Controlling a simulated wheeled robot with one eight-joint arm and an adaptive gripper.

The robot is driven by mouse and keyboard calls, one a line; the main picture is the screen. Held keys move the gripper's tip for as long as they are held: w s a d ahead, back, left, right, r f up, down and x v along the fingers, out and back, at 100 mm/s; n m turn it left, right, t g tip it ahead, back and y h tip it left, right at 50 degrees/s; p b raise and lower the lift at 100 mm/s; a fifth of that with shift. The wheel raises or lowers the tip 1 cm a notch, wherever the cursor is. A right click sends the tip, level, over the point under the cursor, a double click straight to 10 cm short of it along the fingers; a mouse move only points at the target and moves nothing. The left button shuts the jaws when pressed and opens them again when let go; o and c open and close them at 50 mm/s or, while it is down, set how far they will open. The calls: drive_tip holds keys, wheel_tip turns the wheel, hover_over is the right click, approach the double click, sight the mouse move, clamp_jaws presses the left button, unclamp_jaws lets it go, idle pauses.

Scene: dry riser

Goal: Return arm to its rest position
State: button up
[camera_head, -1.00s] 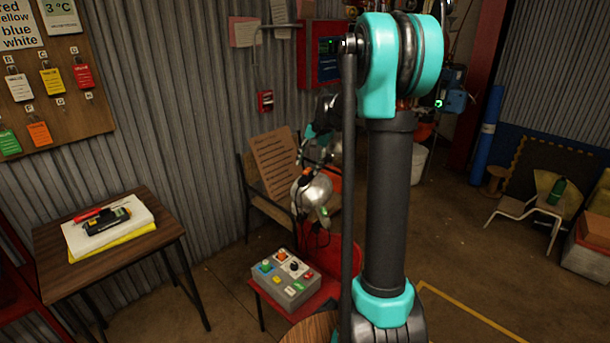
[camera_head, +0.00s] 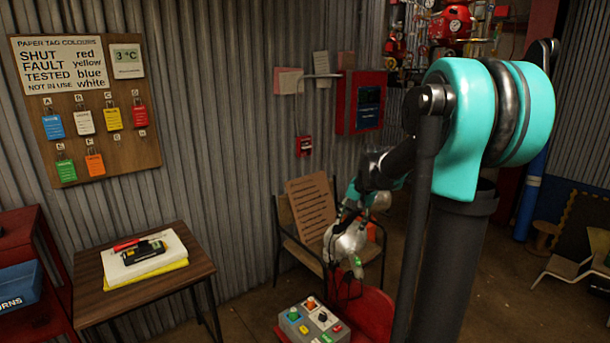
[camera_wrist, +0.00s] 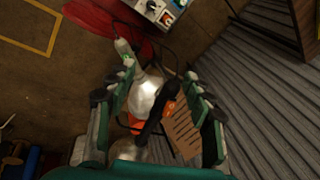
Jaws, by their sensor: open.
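My gripper (camera_wrist: 160,75) is open in the wrist view, its green and black fingers wide apart on both sides. A rounded silver thing (camera_wrist: 146,95) with a dark part across it shows between the fingers. I cannot tell its distance from them, or whether it is part of my arm. In the head view my teal and black arm rises at the right and its forearm reaches back and left. Its end is near the same silver thing (camera_head: 346,243), in front of a chair (camera_head: 284,220) with a brown sheet (camera_head: 312,208). The fingers are hard to make out there.
A grey control box (camera_head: 312,322) stands on a red seat (camera_head: 368,315) below the arm's end. A tag board (camera_head: 125,160) and red wall box (camera_head: 360,102) are on the corrugated wall. Floor lies between.

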drive_tip(key=s+f+n+h, duration=0.1)
drive_tip(key=s+f+n, duration=0.2)
drive_tip(key=s, duration=0.9)
drive_tip(key=s+f+n+t+h, duration=0.1)
drive_tip(key=s+f+n, duration=0.1)
drive_tip(key=s+f, duration=0.7)
drive_tip(key=s, duration=0.4)
drive_tip(key=shift+s+d+n, duration=0.2)
drive_tip(key=shift+d+n, duration=0.15)
drive_tip(key=shift+n, duration=0.05)
